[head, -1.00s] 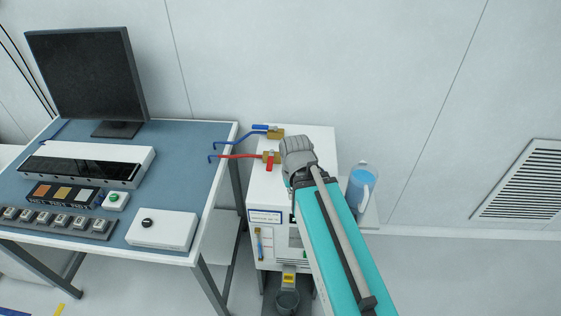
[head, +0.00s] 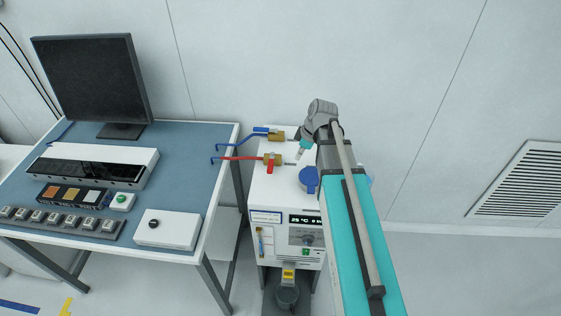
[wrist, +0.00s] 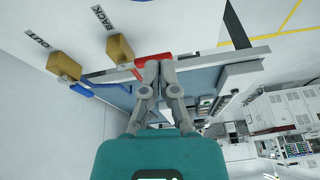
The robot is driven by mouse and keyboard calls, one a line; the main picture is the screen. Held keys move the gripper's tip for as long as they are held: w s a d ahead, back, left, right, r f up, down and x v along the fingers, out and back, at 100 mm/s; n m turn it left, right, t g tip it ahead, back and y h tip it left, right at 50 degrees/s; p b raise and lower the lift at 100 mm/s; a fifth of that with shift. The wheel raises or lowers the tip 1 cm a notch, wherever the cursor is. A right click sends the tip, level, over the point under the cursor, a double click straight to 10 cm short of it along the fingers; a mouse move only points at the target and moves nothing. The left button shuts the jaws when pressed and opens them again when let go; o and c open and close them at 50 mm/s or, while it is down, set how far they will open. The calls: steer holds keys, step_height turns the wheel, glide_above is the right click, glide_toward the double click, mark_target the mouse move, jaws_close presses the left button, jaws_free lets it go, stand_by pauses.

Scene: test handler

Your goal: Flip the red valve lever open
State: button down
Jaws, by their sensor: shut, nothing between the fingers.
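The red valve lever (head: 270,168) hangs toward the front of its brass valve (head: 272,158) on top of the white chiller-like unit, roughly crosswise to the red hose (head: 238,158). My gripper (head: 297,158) is just right of this valve. In the wrist view my gripper (wrist: 160,64) is shut and empty, its fingertips overlapping the red lever (wrist: 153,57) in the picture; I cannot tell whether they touch. The fingers hide part of the lever. The brass valve (wrist: 120,48) beside it sits under a "BACK" label.
A second brass valve (head: 277,136) with a blue lever (head: 261,130) stands just behind. A blue round cap (head: 309,180) is on the unit's top (head: 280,190), close to my arm. The blue-topped desk (head: 190,150) with a monitor (head: 92,80) is to the left.

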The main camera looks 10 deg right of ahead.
mark_target(271, 163)
steer(key=shift+w+d+r+n+y, duration=0.3)
steer(key=shift+w+d+r+n, duration=0.4)
steer(key=shift+w+n, duration=0.25)
steer(key=shift+f, duration=0.2)
steer(key=b+x, duration=0.9)
steer(key=x, duration=0.1)
steer(key=shift+d, duration=0.1)
steer(key=shift+w+a+r, duration=0.1)
steer(key=shift+w+a, duration=0.1)
steer(key=shift+a, duration=0.45)
steer(key=shift+w+a, duration=0.25)
steer(key=shift+a, duration=0.45)
steer(key=shift+w+a+r, duration=0.1)
steer(key=shift+w+a, duration=0.1)
steer(key=shift+a, duration=0.45)
steer(key=shift+f, duration=0.1)
steer(key=shift+d, duration=0.25)
steer(key=shift+a, duration=0.15)
steer(key=shift+t, duration=0.3)
